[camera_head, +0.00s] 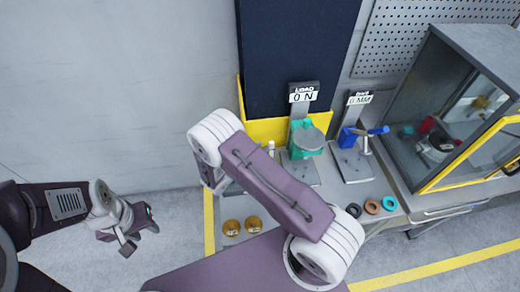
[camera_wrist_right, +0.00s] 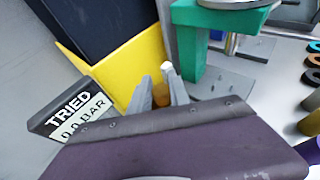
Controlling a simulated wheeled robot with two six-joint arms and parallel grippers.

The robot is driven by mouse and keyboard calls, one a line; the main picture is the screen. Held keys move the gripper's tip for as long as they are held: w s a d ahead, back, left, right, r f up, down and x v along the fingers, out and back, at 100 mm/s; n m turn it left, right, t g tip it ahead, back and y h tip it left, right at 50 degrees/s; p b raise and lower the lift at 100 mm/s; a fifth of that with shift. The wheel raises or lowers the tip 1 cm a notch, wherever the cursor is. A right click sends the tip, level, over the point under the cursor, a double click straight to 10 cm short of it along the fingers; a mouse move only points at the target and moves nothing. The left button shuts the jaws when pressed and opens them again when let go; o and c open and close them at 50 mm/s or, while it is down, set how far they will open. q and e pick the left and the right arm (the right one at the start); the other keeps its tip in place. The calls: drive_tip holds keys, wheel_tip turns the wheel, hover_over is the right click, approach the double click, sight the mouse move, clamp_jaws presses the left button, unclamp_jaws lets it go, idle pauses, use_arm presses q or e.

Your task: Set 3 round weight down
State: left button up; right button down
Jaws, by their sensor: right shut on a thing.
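Two brass round weights, one at the left (camera_head: 231,228) and one at the right (camera_head: 253,224), sit side by side on the bench front in the head view. In the right wrist view, my right gripper (camera_wrist_right: 161,88) is shut on a brass round weight (camera_wrist_right: 161,96), seen between its grey fingers. My forearm hides this gripper in the head view. A green stand (camera_head: 303,154) with a round plate on top and a "LOAD 0 N" display stands on the bench; it also shows in the wrist view (camera_wrist_right: 200,42). My left gripper (camera_head: 140,237) is open and empty, left of the bench.
A blue stand (camera_head: 354,158) with a "0 MM" display is right of the green one. Black (camera_head: 354,210), orange (camera_head: 372,207) and teal (camera_head: 389,203) rings lie in front. A glazed cabinet (camera_head: 455,110) is at right. A "TRIED 0.0 BAR" display (camera_wrist_right: 75,115) is near my right gripper.

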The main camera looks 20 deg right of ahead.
drive_tip(key=shift+w+f, duration=0.1)
drive_tip(key=shift+f, duration=0.65)
drive_tip(key=shift+f, duration=0.15)
drive_tip(key=c, duration=1.2)
unclamp_jaws()
drive_tip(key=shift+c, duration=0.2)
